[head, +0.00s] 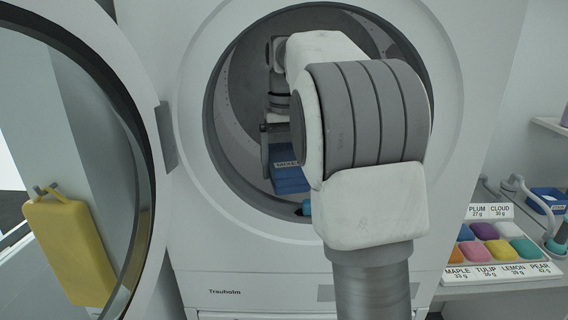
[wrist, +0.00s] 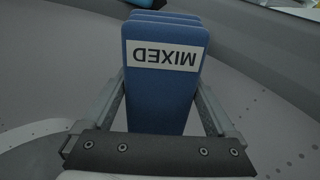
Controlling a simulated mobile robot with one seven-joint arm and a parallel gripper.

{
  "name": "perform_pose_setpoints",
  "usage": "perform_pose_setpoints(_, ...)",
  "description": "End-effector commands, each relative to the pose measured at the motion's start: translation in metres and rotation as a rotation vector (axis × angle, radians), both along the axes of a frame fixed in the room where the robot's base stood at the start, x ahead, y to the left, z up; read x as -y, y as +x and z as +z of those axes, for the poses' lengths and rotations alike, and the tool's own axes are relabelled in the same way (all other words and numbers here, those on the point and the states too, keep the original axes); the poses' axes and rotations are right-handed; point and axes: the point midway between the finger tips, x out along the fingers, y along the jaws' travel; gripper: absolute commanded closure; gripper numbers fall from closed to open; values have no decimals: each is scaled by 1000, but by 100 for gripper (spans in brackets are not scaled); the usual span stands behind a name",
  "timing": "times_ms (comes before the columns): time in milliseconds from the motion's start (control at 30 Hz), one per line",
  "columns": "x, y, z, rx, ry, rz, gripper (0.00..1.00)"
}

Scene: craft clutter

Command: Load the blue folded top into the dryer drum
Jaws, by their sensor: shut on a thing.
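The blue folded top (head: 290,181) has a white label and sits low inside the dryer drum (head: 236,140). In the wrist view the blue folded top (wrist: 160,98) shows its folded layers and a "MIXED" label upside down. My gripper (wrist: 163,88) is shut on it, with one finger along each side. In the head view my gripper (head: 277,142) is inside the drum, partly hidden by my arm. Grey drum wall shows around the top; whether the top touches it I cannot tell.
The round dryer door (head: 145,190) stands open at left. A yellow item (head: 70,248) hangs there. A small light-blue thing (head: 307,207) is at the drum opening's lower edge. At right, a tray (head: 500,270) holds several coloured blocks, beside a blue container (head: 547,200).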

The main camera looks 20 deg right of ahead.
Motion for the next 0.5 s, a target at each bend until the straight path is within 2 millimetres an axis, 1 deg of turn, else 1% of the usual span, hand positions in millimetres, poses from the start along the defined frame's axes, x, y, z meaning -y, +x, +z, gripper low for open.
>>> perform_pose_setpoints(33,3,6,1,-1,-1,-1,72)
perform_pose_setpoints(233,12,27,-3,-1,0,-2,72)
perform_pose_setpoints(500,17,42,-21,-1,1,0,72)
